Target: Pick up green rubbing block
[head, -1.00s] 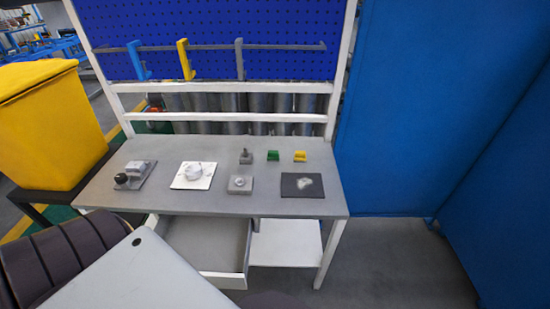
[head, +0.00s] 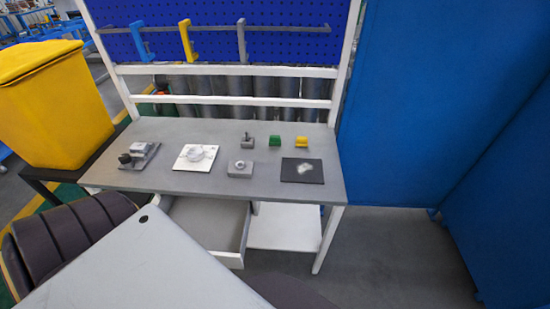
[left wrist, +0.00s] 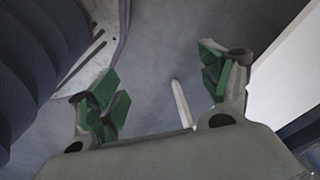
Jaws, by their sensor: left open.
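The green rubbing block (head: 275,141) stands near the back of the grey workbench (head: 215,186), right of the middle. A yellow block (head: 301,142) is just right of it, and a small grey block with a knob (head: 247,140) is just left of it. My left gripper (left wrist: 165,92) shows in the left wrist view with its green-padded fingers spread wide and nothing between them. Grey floor lies behind it there. The block is not in the left wrist view. Neither gripper shows in the head view.
On the bench are a dark pad with a pale patch (head: 302,170), a grey block with a ring (head: 240,169), a white plate with a round part (head: 195,157) and a grey fixture (head: 138,155). A drawer (head: 208,226) stands open below. Blue panels (head: 420,110) stand at right.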

